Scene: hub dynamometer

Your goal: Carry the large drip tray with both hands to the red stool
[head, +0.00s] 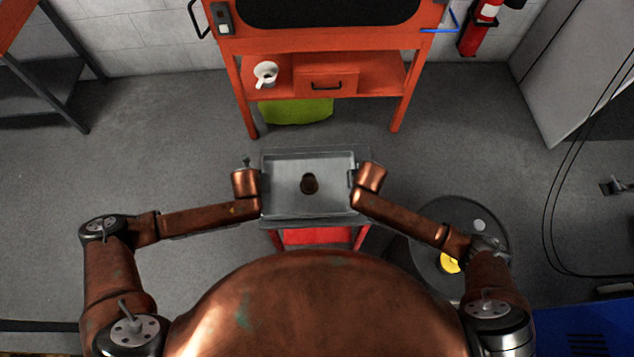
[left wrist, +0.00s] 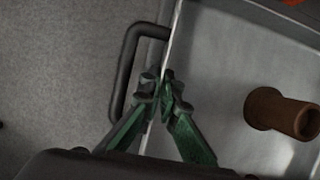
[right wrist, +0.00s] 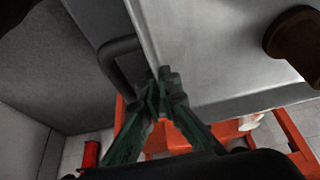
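The large drip tray (head: 290,205) is a grey metal tray in front of my body in the head view, with a brown cylinder (head: 309,184) in it. My left gripper (left wrist: 166,78) is shut on the tray's left wall, beside a black handle (left wrist: 125,75). My right gripper (right wrist: 160,82) is shut on the tray's right wall, beside another black handle (right wrist: 118,60). The red stool (head: 318,236) shows below the tray's near edge, mostly hidden by the tray. I cannot tell whether the tray touches the stool. In the head view the fingertips are too small to make out.
An orange workbench (head: 390,85) stands ahead, with a white cup (head: 265,73) on its shelf and a green item (head: 297,111) below. A dark drum (head: 470,215) stands right of the tray. A fire extinguisher (head: 478,30) is by the wall.

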